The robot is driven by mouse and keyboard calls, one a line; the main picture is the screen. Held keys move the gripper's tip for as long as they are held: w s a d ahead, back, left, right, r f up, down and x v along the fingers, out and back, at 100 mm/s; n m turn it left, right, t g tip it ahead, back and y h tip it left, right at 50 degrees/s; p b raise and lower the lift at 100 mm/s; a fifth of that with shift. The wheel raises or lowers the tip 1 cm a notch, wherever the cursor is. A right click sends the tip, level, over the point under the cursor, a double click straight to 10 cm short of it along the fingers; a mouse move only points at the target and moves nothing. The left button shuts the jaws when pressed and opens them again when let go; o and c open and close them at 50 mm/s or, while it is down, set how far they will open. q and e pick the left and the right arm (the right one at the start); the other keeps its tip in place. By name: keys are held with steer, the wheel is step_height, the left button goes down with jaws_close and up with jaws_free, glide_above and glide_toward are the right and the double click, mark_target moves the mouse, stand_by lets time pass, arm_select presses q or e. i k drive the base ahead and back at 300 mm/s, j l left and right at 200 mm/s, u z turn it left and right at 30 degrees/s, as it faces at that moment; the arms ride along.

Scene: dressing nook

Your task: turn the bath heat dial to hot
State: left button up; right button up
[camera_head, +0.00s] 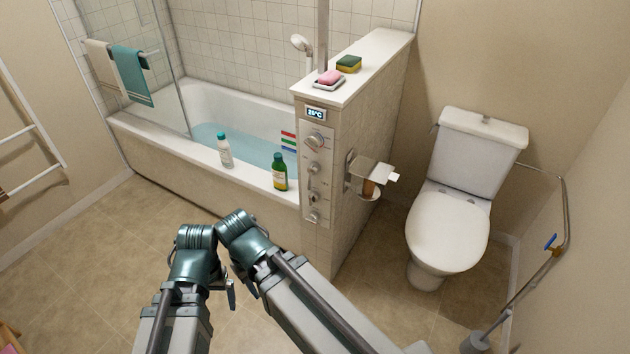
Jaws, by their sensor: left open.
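The bath controls sit on a grey panel (317,180) on the end face of the tiled half wall. The round top dial (314,141), with small coloured marks around it, appears to be the heat dial. Its exact pointer setting is too small to tell. A lit temperature display (316,114) above it seems to read 28°C. Several smaller knobs and levers lie below the dial. My left gripper (232,291) is low in front of the tub, partly hidden by my arm links, open and well apart from the panel. I cannot make out my right gripper.
The bathtub (157,128) holds water. A paper holder (371,169) juts from the half wall's right side, near the toilet (447,231). The floor before the tub is clear.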

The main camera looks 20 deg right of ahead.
mark_target(313, 140)
steer(key=l+z, duration=0.15)
steer(key=z, duration=0.2)
steer(key=i+l+z, duration=0.1)
steer(key=z, duration=0.3)
steer(key=i+l+z, duration=0.1)
steer(key=z, duration=0.25)
steer(key=l, duration=0.15)
